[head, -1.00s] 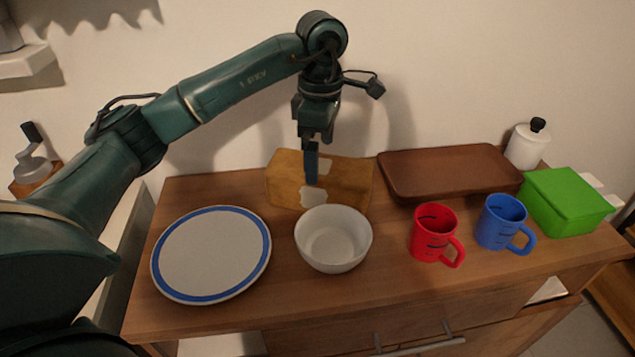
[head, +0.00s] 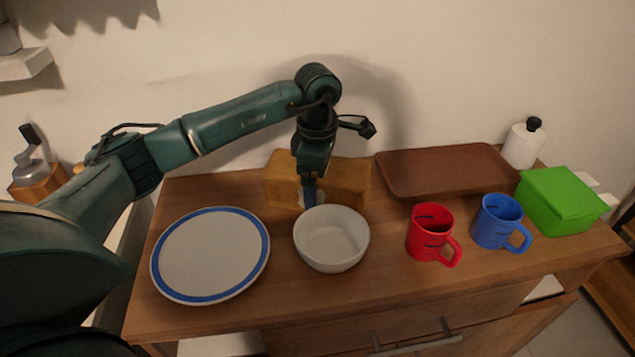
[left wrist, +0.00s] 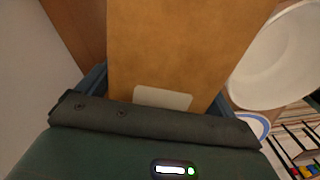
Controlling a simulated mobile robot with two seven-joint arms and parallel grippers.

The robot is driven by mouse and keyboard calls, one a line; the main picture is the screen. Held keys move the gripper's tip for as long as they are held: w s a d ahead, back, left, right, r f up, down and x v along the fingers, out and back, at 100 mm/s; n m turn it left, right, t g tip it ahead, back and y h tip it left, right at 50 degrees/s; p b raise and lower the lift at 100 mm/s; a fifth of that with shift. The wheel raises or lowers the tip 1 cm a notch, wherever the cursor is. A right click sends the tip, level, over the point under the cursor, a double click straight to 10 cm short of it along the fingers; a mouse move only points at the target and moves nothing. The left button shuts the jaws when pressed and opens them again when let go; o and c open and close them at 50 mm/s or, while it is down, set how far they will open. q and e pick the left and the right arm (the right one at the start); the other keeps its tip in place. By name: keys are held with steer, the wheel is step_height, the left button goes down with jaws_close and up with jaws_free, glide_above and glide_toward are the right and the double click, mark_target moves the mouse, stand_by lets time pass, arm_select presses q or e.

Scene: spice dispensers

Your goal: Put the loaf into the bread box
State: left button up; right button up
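The loaf (head: 345,182) is a golden-brown block at the back of the wooden top, behind the white bowl. In the left wrist view the loaf (left wrist: 180,45) fills the middle, with a white patch near the gripper. My left gripper (head: 309,192) points down at the loaf, with a finger in front of its near side. In the left wrist view a blue finger shows at each side of the loaf, so the open gripper straddles it. Contact is hard to judge. A green lidded box (head: 560,200) stands at the right end and looks closed; no other bread box shows.
The white bowl (head: 331,238) stands close in front of the loaf. A blue-rimmed plate (head: 210,255) lies left. A brown tray (head: 445,172), red mug (head: 430,232), blue mug (head: 498,222) and white bottle (head: 523,145) stand to the right. The front middle is bare.

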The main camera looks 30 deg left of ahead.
arm_select(q)
steer(key=shift+r, duration=0.1)
steer(key=c, duration=0.9)
